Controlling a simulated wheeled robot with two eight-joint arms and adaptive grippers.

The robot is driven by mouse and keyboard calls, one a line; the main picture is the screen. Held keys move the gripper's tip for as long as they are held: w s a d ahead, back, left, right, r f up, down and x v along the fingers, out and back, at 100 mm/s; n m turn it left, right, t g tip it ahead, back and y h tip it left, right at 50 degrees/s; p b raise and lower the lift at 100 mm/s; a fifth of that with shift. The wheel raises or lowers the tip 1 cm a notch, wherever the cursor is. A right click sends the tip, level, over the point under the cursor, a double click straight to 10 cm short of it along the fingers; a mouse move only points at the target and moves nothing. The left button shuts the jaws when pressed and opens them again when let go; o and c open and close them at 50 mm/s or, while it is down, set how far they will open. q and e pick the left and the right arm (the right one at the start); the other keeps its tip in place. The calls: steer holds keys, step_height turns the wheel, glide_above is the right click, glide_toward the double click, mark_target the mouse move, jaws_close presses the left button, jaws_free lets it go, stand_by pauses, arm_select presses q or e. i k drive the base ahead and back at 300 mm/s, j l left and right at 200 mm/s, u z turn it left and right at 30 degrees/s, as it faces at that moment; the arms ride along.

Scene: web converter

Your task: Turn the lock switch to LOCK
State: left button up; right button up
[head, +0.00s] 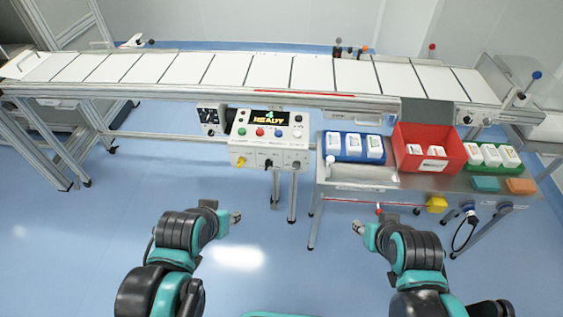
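A white control box (268,145) stands in front of the conveyor, with a lit display (269,117) reading READY and a row of coloured buttons. Along its lower front are small switches, including a dark one (268,164) in the middle. Their labels and positions are too small to read, so I cannot tell which is the lock switch or how it is set. My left gripper (236,217) is below and left of the box, apart from it. My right gripper (357,228) is below and right, near the side table. Both look empty; their finger openings are too small to judge.
A long conveyor (290,72) with white panels spans the back. A metal side table (350,190) at right carries a blue bin (340,157), a red bin (405,140) and a green tray (491,165) with white items. The blue floor between my arms is clear.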

mark_target(241, 161)
steer(key=l+u, duration=0.2)
steer(key=l, duration=0.3)
steer(key=k+l+u, duration=0.25)
steer(key=l, duration=0.2)
steer(key=l+u, duration=0.2)
steer(key=l, duration=0.25)
